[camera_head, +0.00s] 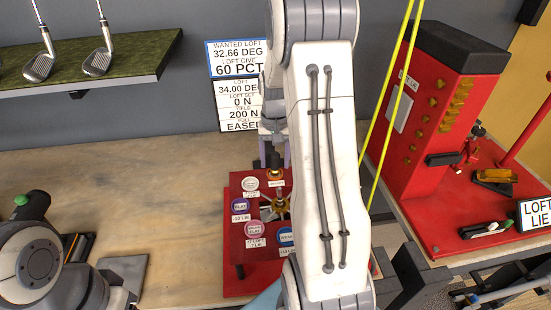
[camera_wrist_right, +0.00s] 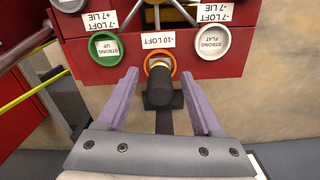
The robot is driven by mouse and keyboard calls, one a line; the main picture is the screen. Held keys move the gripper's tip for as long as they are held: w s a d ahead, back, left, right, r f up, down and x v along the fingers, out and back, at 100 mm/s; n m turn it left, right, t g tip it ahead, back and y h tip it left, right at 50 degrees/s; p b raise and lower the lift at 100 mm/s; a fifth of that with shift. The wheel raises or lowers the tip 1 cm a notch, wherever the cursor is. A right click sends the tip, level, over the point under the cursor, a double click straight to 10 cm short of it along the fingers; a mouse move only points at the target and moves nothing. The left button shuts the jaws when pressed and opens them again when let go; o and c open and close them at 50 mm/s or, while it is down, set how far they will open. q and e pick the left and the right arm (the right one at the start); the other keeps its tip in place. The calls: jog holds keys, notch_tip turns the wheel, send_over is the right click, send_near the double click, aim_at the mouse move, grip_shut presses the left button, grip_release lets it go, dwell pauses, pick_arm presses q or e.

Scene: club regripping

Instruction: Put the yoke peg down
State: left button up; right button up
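The yoke peg, a dark thick-handled peg (camera_wrist_right: 158,88), sits at the orange-ringed hole marked -10 LOFT (camera_wrist_right: 160,63) on the red yoke plate (camera_wrist_right: 250,62). My right gripper (camera_wrist_right: 165,82) has its purple fingers spread on either side of the peg, with a clear gap on both sides. In the head view, the peg (camera_head: 274,160) shows small and dark below the right gripper (camera_head: 273,148), by the plate's far edge. My white right arm covers much of the plate's right side there. My left gripper is out of view.
Coloured sockets surround a spoked centre (camera_head: 275,207) on the plate. A tall red machine (camera_head: 425,110) stands right, behind yellow cords (camera_head: 385,110).

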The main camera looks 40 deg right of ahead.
aim_at(275, 155)
jog(key=shift+r, duration=0.65)
notch_tip(275, 155, up, 11)
jog(key=b, duration=0.1)
jog(key=a+n, duration=0.3)
jog(key=a, duration=0.8)
jog(key=s+a+f+n, duration=0.2)
jog(key=s+a+n, duration=0.25)
jog(key=a, duration=0.75)
jog(key=s+a+f+n, duration=0.2)
jog(key=s+a+n, duration=0.2)
jog(key=s, duration=0.4)
jog(key=s+a+f+n+y, duration=0.1)
jog(key=s+a+f+n, duration=0.1)
jog(key=s+a+n, duration=0.2)
jog(key=s+a, duration=0.2)
jog(key=s, duration=0.2)
jog(key=shift+s+a+f, duration=0.25)
jog(key=shift+s+a, duration=0.1)
jog(key=shift+s, duration=0.05)
